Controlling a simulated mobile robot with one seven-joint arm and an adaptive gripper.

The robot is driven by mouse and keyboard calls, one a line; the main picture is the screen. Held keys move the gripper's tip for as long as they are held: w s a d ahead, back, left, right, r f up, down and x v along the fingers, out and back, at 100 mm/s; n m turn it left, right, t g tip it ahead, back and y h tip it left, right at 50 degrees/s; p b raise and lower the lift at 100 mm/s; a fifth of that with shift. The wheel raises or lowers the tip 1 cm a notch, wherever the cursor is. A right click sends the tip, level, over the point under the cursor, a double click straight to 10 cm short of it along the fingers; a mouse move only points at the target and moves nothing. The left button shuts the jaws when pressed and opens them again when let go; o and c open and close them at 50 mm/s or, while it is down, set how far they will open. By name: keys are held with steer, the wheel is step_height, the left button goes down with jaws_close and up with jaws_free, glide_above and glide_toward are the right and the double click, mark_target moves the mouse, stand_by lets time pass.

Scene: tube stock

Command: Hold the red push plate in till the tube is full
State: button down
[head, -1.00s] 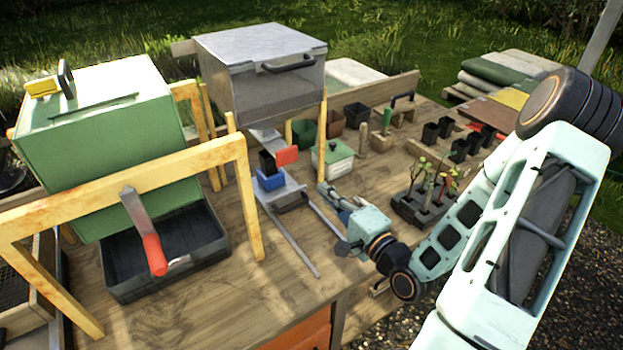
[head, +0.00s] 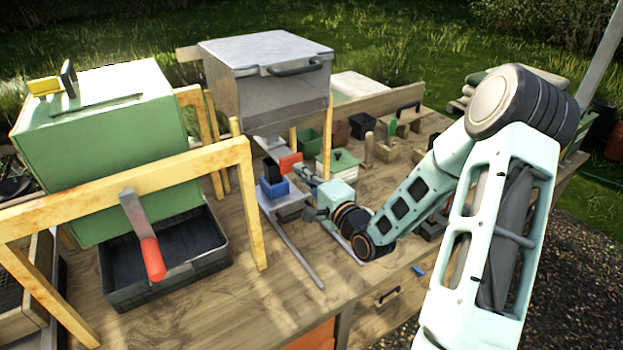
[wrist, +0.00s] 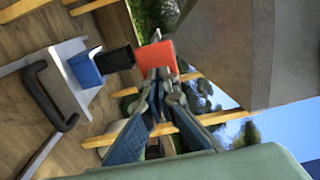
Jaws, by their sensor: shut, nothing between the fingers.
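The red push plate (head: 291,163) stands under the grey hopper (head: 270,90), beside a black tube (head: 269,171) that sits in a blue holder (head: 273,188). The inside of the tube is not visible. My gripper (head: 305,174) is shut and empty, just right of the plate. In the wrist view my fingertips (wrist: 160,76) are at the lower edge of the red plate (wrist: 157,55); I cannot tell whether they touch it. The black tube (wrist: 114,60) and blue holder (wrist: 86,68) are to their left.
A green-lidded box (head: 340,162) is close behind my gripper. The bench front is mostly clear.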

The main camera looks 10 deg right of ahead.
mark_target(293, 163)
steer(key=shift+w+a, duration=0.15)
steer(key=shift+w, duration=0.3)
steer(key=b+x, duration=0.1)
steer(key=x, duration=0.2)
steer(key=shift+w+a, duration=0.1)
steer(key=shift+w, duration=0.05)
stand_by(2.5)
